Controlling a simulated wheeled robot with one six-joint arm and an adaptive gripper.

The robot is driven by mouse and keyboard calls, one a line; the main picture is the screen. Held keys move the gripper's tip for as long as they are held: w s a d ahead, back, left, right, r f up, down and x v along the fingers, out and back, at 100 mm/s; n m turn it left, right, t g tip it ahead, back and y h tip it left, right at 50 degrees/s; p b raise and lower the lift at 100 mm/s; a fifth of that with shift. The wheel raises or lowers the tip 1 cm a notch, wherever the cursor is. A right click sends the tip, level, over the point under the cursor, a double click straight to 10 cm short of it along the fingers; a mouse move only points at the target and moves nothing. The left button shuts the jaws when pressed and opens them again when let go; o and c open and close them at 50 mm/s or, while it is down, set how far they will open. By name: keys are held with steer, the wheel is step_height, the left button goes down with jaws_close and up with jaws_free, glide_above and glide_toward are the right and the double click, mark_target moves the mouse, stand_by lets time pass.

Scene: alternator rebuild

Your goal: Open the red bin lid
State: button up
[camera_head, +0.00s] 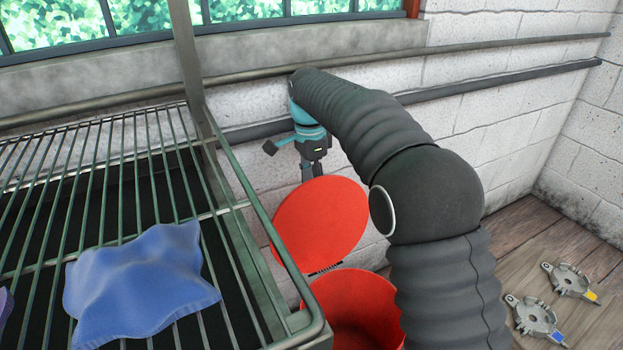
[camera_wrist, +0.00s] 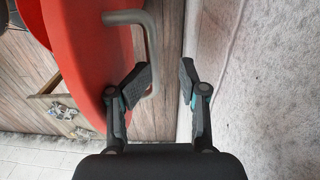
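The red bin (camera_head: 352,312) stands on the floor beyond the wire rack, its right side behind my arm. Its round red lid (camera_head: 318,225) is swung up and tilted back on the hinge, and the bin mouth is uncovered. My gripper (camera_head: 310,172) is at the upper edge of the lid, on its wall side. In the wrist view the lid (camera_wrist: 88,60) fills the left, with its grey bar handle (camera_wrist: 153,45). My gripper (camera_wrist: 168,78) is open there, its left finger overlapping the lower end of the handle. I cannot tell whether it touches.
A wire rack (camera_head: 255,215) with a blue cloth (camera_head: 140,280) fills the left. Pipes (camera_head: 480,85) run along the brick wall close behind my gripper. Metal alternator parts (camera_head: 535,318) lie on the wooden floor at right.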

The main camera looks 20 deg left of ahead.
steer(key=shift+s+d+f, duration=0.1)
steer(key=shift+f, duration=0.8)
step_height(320, 180, up, 14)
steer(key=shift+w+a+f, duration=0.15)
steer(key=shift+w+a, duration=0.15)
steer(key=shift+a, duration=0.1)
steer(key=s+d+r+n+t+y, duration=0.1)
steer(key=s+d+r+n, duration=0.15)
steer(key=d, duration=1.15)
steer(key=s+d+r+n+t, duration=0.15)
steer(key=d+r, duration=0.25)
steer(key=d, duration=0.9)
steer(key=s+d+f+n+t, duration=0.1)
steer(key=s+d+f, duration=0.6)
steer(key=s, duration=0.3)
steer(key=s+d+f+n+t, duration=0.2)
steer(key=s+d+f, duration=0.5)
steer(key=s+d, duration=0.3)
steer(key=shift+s+d+f+n, duration=0.25)
steer(key=shift+s+n, duration=0.05)
steer(key=shift+s, duration=0.15)
